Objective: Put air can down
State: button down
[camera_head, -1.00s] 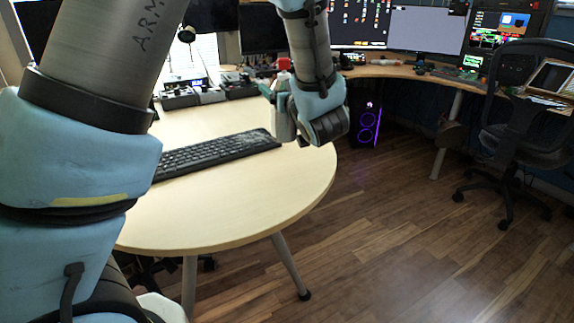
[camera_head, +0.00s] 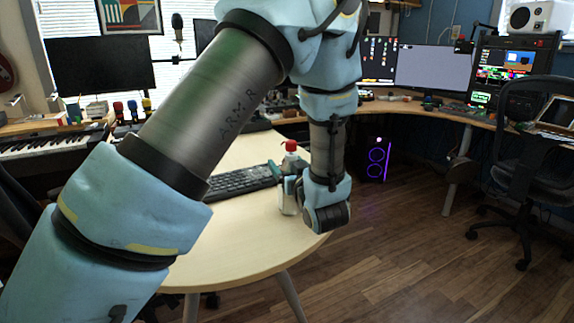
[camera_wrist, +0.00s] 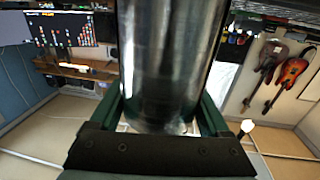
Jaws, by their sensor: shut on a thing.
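The air can (camera_head: 290,192) is upright, with a red top, at the right part of the round wooden table (camera_head: 232,232). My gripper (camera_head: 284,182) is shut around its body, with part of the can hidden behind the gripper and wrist. In the wrist view the can (camera_wrist: 168,60) fills the middle as a shiny metallic cylinder between the two green fingers of my gripper (camera_wrist: 168,118). The can's bottom looks at or close to the tabletop; I cannot tell whether it touches.
A black keyboard (camera_head: 240,182) lies on the table just left of the can. The table's rounded right edge is near. A long desk with monitors (camera_head: 432,64) stands behind, and an office chair (camera_head: 530,165) is at right. The front of the tabletop is clear.

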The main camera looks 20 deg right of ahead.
jog(key=shift+f, duration=0.1)
grip_release()
jog(key=shift+s, duration=0.15)
jog(key=s+b, duration=0.1)
jog(key=s, duration=1)
jog(key=shift+s+a, duration=0.3)
jog(key=shift+s, duration=0.05)
